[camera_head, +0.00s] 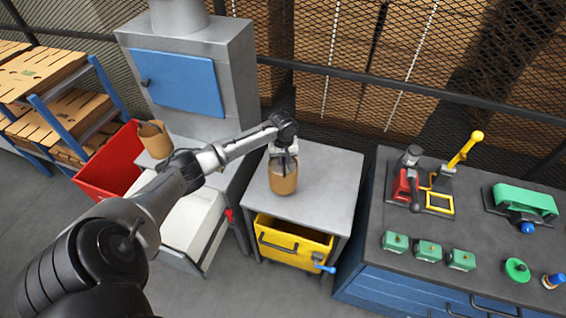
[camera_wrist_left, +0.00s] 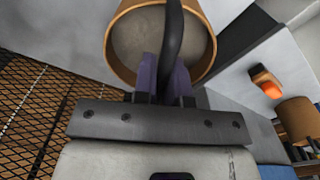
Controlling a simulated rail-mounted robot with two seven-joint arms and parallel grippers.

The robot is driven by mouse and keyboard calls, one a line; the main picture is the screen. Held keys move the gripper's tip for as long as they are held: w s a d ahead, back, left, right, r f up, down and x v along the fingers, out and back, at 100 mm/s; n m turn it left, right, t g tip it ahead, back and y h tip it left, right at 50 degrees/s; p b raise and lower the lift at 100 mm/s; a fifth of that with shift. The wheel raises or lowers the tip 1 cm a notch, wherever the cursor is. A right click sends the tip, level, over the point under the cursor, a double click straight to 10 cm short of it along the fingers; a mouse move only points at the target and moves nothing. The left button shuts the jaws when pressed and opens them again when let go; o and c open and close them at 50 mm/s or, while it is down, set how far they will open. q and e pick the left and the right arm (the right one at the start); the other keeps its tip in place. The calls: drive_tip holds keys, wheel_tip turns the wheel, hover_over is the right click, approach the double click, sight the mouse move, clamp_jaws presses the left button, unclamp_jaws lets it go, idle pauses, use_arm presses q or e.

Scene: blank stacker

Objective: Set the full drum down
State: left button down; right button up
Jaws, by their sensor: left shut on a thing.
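A brown cylindrical drum (camera_head: 284,181) is at the middle grey table (camera_head: 325,178), near its centre. It looks upright. My left gripper (camera_head: 283,158) is directly above it. In the left wrist view, the purple fingers (camera_wrist_left: 164,80) are closed on the drum's dark arched handle (camera_wrist_left: 173,35). The drum's round grey top (camera_wrist_left: 145,38) shows inside a brown rim. I cannot tell whether the drum's bottom touches the table. My right gripper is not in view.
A second brown drum (camera_head: 155,140) stands by the grey machine with the blue door (camera_head: 178,82). A red bin (camera_head: 105,167) is at left. A yellow drawer (camera_head: 290,240) is under the table. The right bench (camera_head: 400,275) holds clamps and several green blocks.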

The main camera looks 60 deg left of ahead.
use_arm(q)
drive_tip(key=shift+f, duration=0.85)
drive_tip(key=c, duration=1.6)
unclamp_jaws()
drive_tip(key=shift+f, duration=0.25)
drive_tip(key=shift+c, duration=0.2)
drive_tip(key=o, duration=0.5)
